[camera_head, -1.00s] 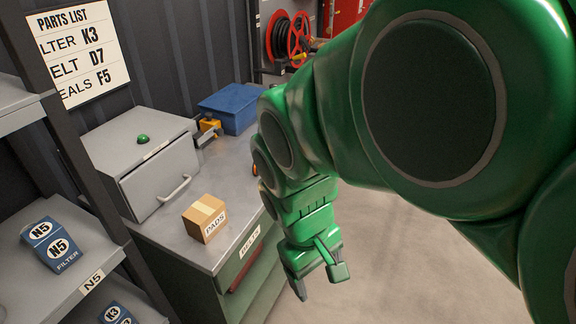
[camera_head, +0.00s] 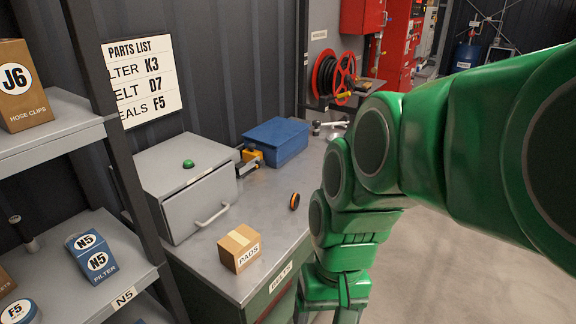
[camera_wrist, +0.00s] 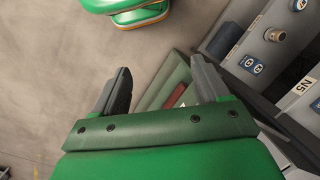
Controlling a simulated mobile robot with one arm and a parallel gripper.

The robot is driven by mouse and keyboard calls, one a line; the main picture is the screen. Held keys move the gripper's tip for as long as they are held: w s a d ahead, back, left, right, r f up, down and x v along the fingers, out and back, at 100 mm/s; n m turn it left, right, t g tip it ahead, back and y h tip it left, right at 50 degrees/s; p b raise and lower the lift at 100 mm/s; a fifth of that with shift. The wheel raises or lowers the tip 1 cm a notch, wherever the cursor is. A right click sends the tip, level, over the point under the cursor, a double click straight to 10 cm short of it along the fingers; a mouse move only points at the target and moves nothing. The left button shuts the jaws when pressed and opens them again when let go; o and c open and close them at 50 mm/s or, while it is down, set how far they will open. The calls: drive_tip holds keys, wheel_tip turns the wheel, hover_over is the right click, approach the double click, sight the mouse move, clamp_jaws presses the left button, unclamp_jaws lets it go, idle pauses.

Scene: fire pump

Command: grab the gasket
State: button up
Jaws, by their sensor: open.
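No thing here is clearly marked as a gasket. A small round black and orange thing (camera_head: 294,201) stands on edge on the grey bench top (camera_head: 215,258), right of the grey box; I cannot tell if it is the gasket. My gripper (camera_wrist: 163,88) is open and empty in the wrist view, its two fingers apart above the green cabinet and floor. In the head view my gripper hangs in front of the bench at the bottom edge, its fingertips cut off.
On the bench are a grey lidded box (camera_head: 188,180) with a green knob, a blue box (camera_head: 275,143) and a PADS carton (camera_head: 239,249). The shelf at left holds an N5 filter box (camera_head: 91,254). A reddish thing (camera_wrist: 177,97) shows in the green cabinet. Floor at right is clear.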

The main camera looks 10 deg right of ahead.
drive_tip(key=w+a+m+t+y, duration=0.1)
drive_tip(key=w+a+m+y, duration=0.2)
drive_tip(key=w, duration=0.6)
drive_tip(key=w+a+m+y, duration=0.2)
drive_tip(key=w+y, duration=0.1)
drive_tip(key=w, duration=0.7)
drive_tip(key=w+a+m+t+y, duration=0.1)
drive_tip(key=w+a+m+y, duration=0.2)
drive_tip(key=w, duration=0.6)
drive_tip(key=m+t, duration=0.8)
drive_tip(key=m, duration=0.6)
approach(298, 201)
drive_tip(key=shift+w+a+f+y, duration=0.15)
drive_tip(key=shift+w+a+f, duration=0.1)
drive_tip(key=shift+a, duration=0.25)
drive_tip(key=shift+w+a+f+y, duration=0.15)
drive_tip(key=shift+a+f, duration=0.05)
drive_tip(key=shift+a, duration=0.3)
drive_tip(key=shift+w+f, duration=0.1)
drive_tip(key=shift+x, duration=3.75)
drive_tip(key=shift+w, duration=0.15)
drive_tip(key=c, duration=0.8)
